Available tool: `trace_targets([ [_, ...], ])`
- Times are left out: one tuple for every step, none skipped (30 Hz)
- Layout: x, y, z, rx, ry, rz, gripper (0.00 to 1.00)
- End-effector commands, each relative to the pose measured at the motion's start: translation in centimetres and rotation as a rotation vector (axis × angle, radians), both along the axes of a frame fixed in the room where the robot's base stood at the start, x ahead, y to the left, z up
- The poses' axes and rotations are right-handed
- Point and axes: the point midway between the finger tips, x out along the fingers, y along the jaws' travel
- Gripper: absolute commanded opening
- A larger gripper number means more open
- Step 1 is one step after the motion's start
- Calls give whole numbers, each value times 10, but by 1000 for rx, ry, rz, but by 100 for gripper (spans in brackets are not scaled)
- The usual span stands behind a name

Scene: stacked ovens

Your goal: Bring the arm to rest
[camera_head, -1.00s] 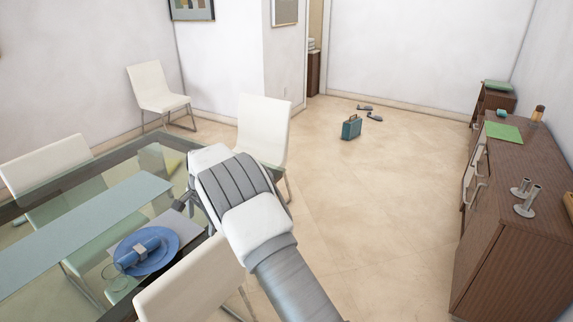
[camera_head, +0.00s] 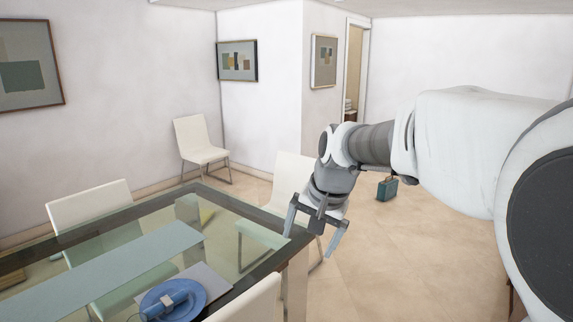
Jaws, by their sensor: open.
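My gripper (camera_head: 311,240) hangs at the end of my arm, pointing down, near the right corner of the glass table (camera_head: 236,222). Its two fingers are spread apart with nothing between them. My arm reaches in from the right side of the picture, bent at the wrist, and covers much of the right half. The gripper appears in front of a white chair (camera_head: 290,178) beside the table; I cannot tell the exact gap to the table edge.
A blue plate (camera_head: 190,308) with a rolled napkin sits on the table. White chairs stand around it, one (camera_head: 200,143) by the back wall. A teal case (camera_head: 387,188) stands on the floor. Open floor (camera_head: 400,270) lies to the right of the table.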

Motion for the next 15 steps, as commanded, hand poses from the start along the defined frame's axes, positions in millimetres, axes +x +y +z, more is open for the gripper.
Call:
trace_targets([
  [-17, -10, 9, -10, -19, 19, 100],
  [-27, -15, 12, -20, -27, 31, 100],
  [-39, -21, 16, -33, -39, 48, 100],
  [-49, -26, 18, -42, -47, 61, 100],
  [-59, -31, 20, -52, -56, 73, 100],
  [-72, -37, 22, -66, -68, 91, 100],
  [-81, -41, 23, -79, -76, 105, 100],
  [-91, -45, 24, -90, -85, 117, 100],
  [-104, -50, 24, -106, -94, 134, 100],
  [-114, -54, 25, -118, -102, 147, 100],
  [-123, -58, 24, -132, -111, 158, 100],
  [-136, -62, 23, -150, -122, 176, 100],
  [-145, -65, 22, -163, -129, 188, 100],
  [-155, -69, 21, -178, -137, 201, 100],
  [-167, -73, 18, -198, -145, 217, 100],
])
